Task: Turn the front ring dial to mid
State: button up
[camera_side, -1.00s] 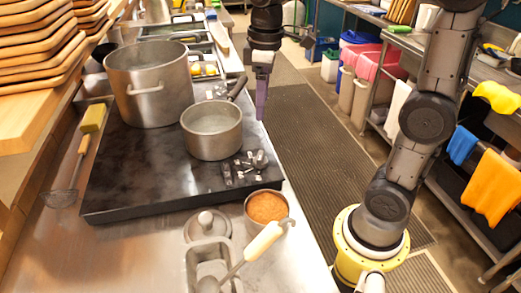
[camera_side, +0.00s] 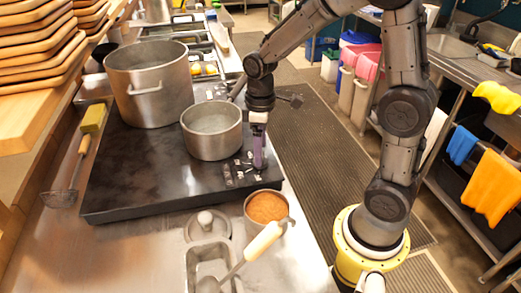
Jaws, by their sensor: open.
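The black cooktop (camera_side: 120,190) lies on the steel counter. Its front dial group (camera_side: 240,172) sits at the near right corner, with small pale marks around it. My gripper (camera_side: 259,164) points down over the right side of this group, its purple fingers at or just above a dial. The fingers hide most of that dial, so I cannot tell its setting or whether they touch it. The gap between the fingers is hard to see, but the gripper is open and holds nothing visible.
A saucepan (camera_side: 212,132) stands just behind the gripper, with its handle beside my arm. A large pot (camera_side: 150,85) stands at the back left. A container of orange-brown food (camera_side: 267,207) with a ladle (camera_side: 262,243) resting near it is close in front. A skimmer (camera_side: 70,180) lies at left.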

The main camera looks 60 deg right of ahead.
jog(key=shift+f, duration=0.65)
grip_shut()
